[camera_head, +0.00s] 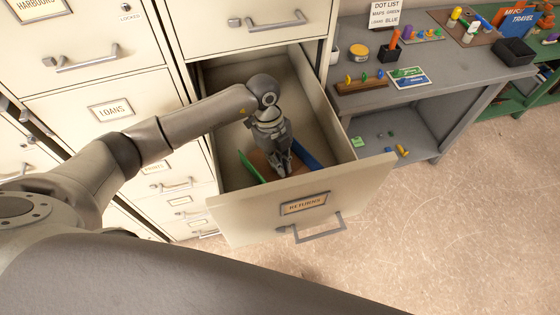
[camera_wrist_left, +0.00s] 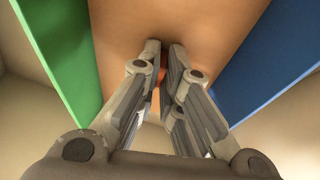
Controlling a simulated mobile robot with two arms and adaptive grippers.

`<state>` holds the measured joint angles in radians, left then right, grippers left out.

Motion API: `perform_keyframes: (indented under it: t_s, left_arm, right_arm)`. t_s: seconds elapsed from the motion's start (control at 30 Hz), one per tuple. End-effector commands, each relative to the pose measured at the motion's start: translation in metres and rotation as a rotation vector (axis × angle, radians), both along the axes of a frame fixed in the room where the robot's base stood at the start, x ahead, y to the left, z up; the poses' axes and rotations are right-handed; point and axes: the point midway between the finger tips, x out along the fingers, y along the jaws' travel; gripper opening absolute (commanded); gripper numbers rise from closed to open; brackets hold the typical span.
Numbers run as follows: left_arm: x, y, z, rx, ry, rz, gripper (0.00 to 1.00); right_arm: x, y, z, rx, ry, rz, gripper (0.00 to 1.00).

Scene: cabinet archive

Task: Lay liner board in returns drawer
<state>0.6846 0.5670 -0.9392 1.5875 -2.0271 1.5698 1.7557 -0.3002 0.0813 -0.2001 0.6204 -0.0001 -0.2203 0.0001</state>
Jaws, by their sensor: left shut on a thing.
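The returns drawer (camera_head: 240,218) is pulled out, its label reading RETURNS. My left gripper (camera_head: 283,170) is down inside it, near the front, pointing downward. The brown liner board (camera_head: 260,162) lies under the fingers, between a green piece (camera_head: 248,166) on the left and a blue piece (camera_head: 304,152) on the right. In the left wrist view the fingers (camera_wrist_left: 163,60) are close together over the board (camera_wrist_left: 120,22), shut on a small reddish part of it, mostly hidden by the fingers. The green (camera_wrist_left: 55,50) and blue (camera_wrist_left: 270,65) pieces flank it. My right gripper is out of view.
Closed cabinet drawers, one labelled LOANS (camera_head: 110,110), stand to the left. Another closed drawer front (camera_head: 245,20) is just above the open drawer. A grey bench (camera_head: 430,82) with small items, cards and a wooden rack (camera_head: 362,87) stands right. The floor (camera_head: 450,230) in front is clear.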

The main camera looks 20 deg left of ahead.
Motion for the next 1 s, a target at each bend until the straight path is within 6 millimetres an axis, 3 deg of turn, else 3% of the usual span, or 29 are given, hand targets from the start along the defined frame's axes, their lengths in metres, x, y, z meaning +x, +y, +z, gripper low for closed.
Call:
perform_keyframes:
  t_s: [0.5, 0.53, 0.7, 1.0]
  left_arm:
    - [0.0001, -0.0002, -0.0061, 0.0, 0.0, 0.0, 0.0]
    - [0.0001, -0.0002, -0.0055, 0.0, 0.0, 0.0, 0.09]
    - [0.0, -0.0002, -0.0052, 0.0, 0.0, 0.0, 0.31]
    - [-0.0003, 0.0001, -0.0058, 0.001, 0.001, 0.0, 0.28]
  right_arm:
    - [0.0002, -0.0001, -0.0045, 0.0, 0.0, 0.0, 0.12]
    - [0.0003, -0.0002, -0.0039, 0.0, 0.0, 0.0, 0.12]
    - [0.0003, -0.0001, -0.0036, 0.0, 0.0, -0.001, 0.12]
    - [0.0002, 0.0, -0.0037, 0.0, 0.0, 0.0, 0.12]
